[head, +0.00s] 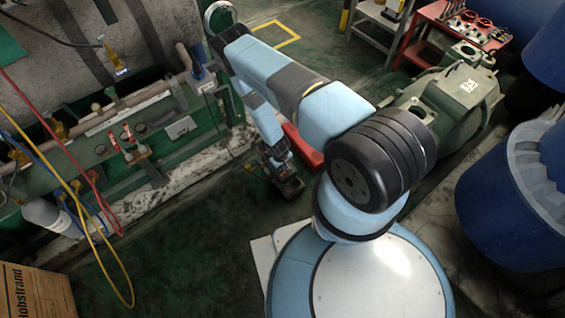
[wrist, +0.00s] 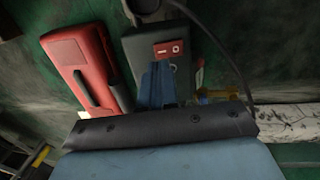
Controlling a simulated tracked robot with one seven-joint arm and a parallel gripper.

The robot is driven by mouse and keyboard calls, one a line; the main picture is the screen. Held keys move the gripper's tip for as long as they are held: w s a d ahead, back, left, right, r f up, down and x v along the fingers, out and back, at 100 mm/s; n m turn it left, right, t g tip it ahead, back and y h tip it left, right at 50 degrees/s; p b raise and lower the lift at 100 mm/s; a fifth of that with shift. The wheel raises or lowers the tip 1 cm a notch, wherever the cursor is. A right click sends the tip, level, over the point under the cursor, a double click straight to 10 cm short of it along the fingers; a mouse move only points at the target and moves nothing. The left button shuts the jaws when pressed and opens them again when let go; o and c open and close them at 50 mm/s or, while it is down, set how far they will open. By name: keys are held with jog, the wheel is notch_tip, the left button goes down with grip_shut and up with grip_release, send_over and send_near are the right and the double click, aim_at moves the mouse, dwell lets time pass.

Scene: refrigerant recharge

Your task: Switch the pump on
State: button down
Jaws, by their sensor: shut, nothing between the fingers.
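The pump is a dark grey box (wrist: 140,45) in the wrist view. A small red switch panel with white marks (wrist: 168,48) sits on its face. In the head view the pump (head: 292,188) stands on the floor, partly hidden by my arm. My gripper (wrist: 156,72) is shut and empty, its blue fingers over the pump's face just below the red panel. I cannot tell whether the fingertips touch the pump. In the head view my arm hangs down over the pump, and its fingers cannot be made out.
A red case (wrist: 72,50) lies beside the pump; it also shows in the head view (head: 303,148). A dark hose (wrist: 222,50) curves past the pump's right. A green frame with valves (head: 130,140) stands left. A green motor (head: 455,100) and blue barrels (head: 520,200) stand right.

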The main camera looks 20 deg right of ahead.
aim_at(285, 172)
jog(key=shift+w+d+f, duration=0.1)
jog(key=shift+d+f, duration=0.05)
jog(key=shift+f, duration=0.95)
jog(key=shift+d+f, duration=0.15)
jog(key=shift+f, duration=0.95)
